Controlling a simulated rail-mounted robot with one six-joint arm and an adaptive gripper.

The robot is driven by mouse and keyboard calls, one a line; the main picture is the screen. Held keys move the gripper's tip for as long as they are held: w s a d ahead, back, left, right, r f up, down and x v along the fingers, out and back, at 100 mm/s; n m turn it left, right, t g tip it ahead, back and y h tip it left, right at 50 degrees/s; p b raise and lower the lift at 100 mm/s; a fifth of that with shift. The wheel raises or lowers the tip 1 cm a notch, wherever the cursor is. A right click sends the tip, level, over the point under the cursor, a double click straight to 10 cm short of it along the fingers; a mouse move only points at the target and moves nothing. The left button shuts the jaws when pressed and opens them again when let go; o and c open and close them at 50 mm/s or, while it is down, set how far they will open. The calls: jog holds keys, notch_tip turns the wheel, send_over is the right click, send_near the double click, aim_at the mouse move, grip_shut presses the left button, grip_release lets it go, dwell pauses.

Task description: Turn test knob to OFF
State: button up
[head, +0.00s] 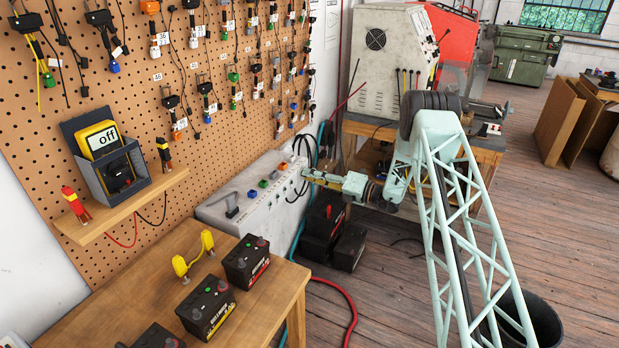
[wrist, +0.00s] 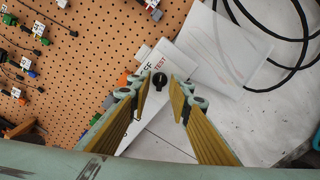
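The test knob (wrist: 159,80) is small, round and black. It sits on a white panel beside a red TEST label and a partly covered label ending in "F". I cannot tell which way its pointer faces. My gripper (wrist: 163,92) is open and empty. Its two yellow-padded fingers lie either side of the knob in the wrist view, with a gap on both sides. In the head view my gripper (head: 308,176) is at the right end of the white test bench (head: 232,212). The knob cannot be made out there.
A pegboard (head: 130,55) with hanging leads rises behind the bench. Several coloured buttons (head: 263,183) line the bench top. A white sheet (wrist: 228,48) and looped black cables (wrist: 275,88) lie near the knob. A meter reading "off" (head: 104,139) stands on a shelf. Batteries (head: 247,262) stand in front.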

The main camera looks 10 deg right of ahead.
jog(key=shift+w+a, duration=0.2)
jog(key=shift+a, duration=0.05)
jog(key=c, duration=0.6)
jog(key=shift+n, duration=0.5)
jog(key=n+b, duration=0.5)
jog(key=n, duration=0.5)
jog(key=shift+n, duration=0.4)
dwell(0.3)
jog(key=o, duration=0.6)
